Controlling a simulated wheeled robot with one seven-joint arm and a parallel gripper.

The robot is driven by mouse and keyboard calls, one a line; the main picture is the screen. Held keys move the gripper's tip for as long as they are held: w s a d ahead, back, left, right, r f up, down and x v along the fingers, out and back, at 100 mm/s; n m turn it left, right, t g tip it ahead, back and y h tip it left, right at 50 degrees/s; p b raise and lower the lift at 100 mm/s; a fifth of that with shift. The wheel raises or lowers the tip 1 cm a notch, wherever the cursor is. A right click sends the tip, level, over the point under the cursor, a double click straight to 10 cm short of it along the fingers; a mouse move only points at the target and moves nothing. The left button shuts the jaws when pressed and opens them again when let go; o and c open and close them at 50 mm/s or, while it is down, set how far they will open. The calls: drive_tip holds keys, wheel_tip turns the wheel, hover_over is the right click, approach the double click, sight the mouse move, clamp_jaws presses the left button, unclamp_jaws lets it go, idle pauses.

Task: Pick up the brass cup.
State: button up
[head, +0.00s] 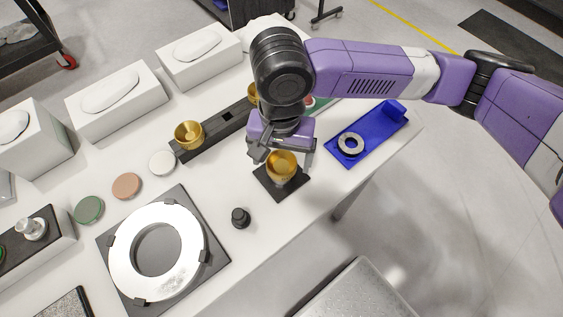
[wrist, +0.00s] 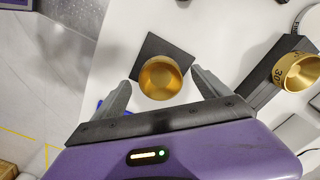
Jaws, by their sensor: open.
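A brass cup (head: 282,165) stands upright on a small black square pad (head: 266,181) near the front edge of the white table. In the wrist view the same cup (wrist: 160,77) lies between and just beyond my two finger tips, with the black pad (wrist: 165,45) under it. My gripper (head: 283,152) is open and above the cup, pointing down. I cannot tell whether either finger touches the cup. A second brass cup (head: 189,134) sits on the long dark rail; in the wrist view it (wrist: 296,72) shows markings on its rim.
A blue tray (head: 378,135) with a metal ring (head: 350,143) lies to the right. A small black knob (head: 240,217) and a large silver ring (head: 195,250) on a dark plate are at the front left. White boxes (head: 115,100) line the back.

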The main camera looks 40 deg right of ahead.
sight(282, 166)
drive_tip(key=shift+f, duration=1.25)
drive_tip(key=c, duration=1.5)
drive_tip(key=shift+r, duration=0.15)
wheel_tip(282, 166, up, 20)
drive_tip(key=shift+f+p, duration=0.1)
drive_tip(key=shift+p, duration=0.35)
drive_tip(key=shift+d, duration=0.1)
